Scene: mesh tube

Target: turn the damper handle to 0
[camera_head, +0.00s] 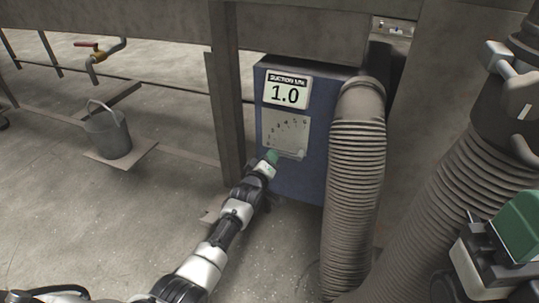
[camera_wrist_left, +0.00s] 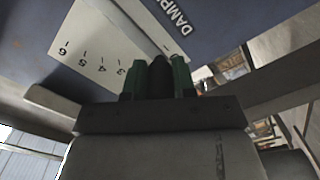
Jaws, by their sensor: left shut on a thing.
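A blue box (camera_head: 297,187) carries a "suction" display (camera_head: 287,91) reading 1.0. Below it is a pale scale plate (camera_head: 282,133) with numbers along an arc. My left gripper (camera_head: 272,156) is at the lower left of this plate, its green tips at the box face. In the left wrist view the gripper (camera_wrist_left: 156,78) is shut on a dark upright piece, the damper handle (camera_wrist_left: 158,70), beside the scale plate (camera_wrist_left: 98,45) showing 6, 5, 4 and 3. The handle's pointing end is hidden. A green-and-white part of my right gripper (camera_head: 515,230) shows at the right edge; its fingertips are unclear.
A ribbed grey hose (camera_head: 357,170) stands right of the box, and a thicker ribbed hose (camera_head: 440,215) lies nearer. A steel post (camera_head: 226,100) stands left of the box. A bucket (camera_head: 107,132) stands far left under a tap (camera_head: 95,55). The floor between is mostly clear.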

